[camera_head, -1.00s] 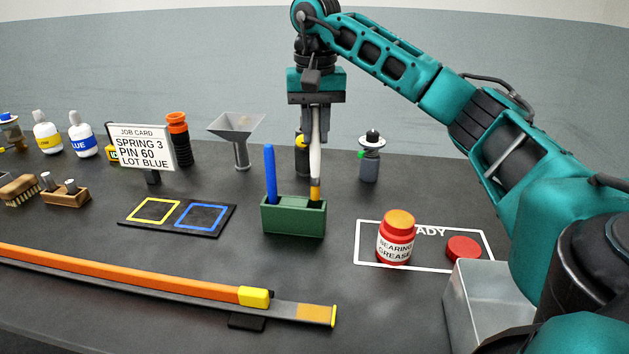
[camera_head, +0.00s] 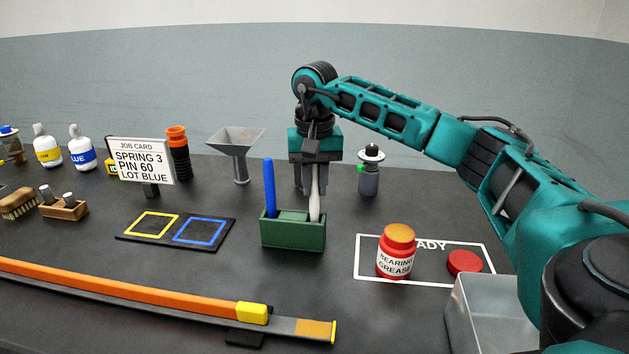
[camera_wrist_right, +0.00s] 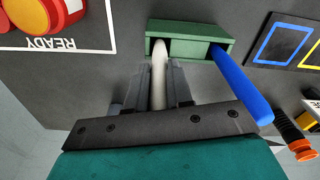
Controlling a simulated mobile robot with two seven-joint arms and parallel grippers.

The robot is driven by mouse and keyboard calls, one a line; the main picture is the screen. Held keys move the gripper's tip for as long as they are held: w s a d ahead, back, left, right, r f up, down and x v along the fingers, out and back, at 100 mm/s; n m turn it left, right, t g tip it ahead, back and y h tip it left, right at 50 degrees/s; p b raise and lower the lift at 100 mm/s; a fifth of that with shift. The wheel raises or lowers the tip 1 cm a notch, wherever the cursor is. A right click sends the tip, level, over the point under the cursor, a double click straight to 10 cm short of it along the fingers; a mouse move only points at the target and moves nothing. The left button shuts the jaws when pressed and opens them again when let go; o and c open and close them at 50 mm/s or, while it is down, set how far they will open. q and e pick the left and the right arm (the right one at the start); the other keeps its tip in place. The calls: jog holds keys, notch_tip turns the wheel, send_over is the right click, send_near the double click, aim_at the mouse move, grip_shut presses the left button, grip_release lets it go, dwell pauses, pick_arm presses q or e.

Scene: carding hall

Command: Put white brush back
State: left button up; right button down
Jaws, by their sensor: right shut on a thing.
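The white brush (camera_head: 315,203) stands upright with its lower end inside the right compartment of the green holder (camera_head: 293,238). Its bristle end is hidden in the holder. My right gripper (camera_head: 309,189) is above the holder, shut on the white brush's handle. In the right wrist view the white brush (camera_wrist_right: 159,75) runs from between the fingers (camera_wrist_right: 158,88) into one compartment of the green holder (camera_wrist_right: 190,30). A blue brush or stick (camera_head: 269,187) stands in the left compartment, also seen in the wrist view (camera_wrist_right: 241,85). My left gripper is not in view.
Right of the holder are a bearing grease jar (camera_head: 397,252), a red cap (camera_head: 464,262) and a metal bin (camera_head: 480,315). A dark tray with two coloured squares (camera_head: 176,233) lies left. A funnel (camera_head: 237,150) and a small bottle (camera_head: 369,175) stand behind. A long orange bar (camera_head: 120,290) lies in front.

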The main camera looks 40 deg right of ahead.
jog(key=c, duration=1)
grip_release()
notch_tip(320, 180, up, 11)
jog(key=shift+s+a+r+p, duration=0.15)
jog(key=shift+r+p, duration=0.05)
jog(key=shift+p, duration=0.75)
jog(key=shift+r, duration=0.5)
jog(key=shift+f, duration=0.1)
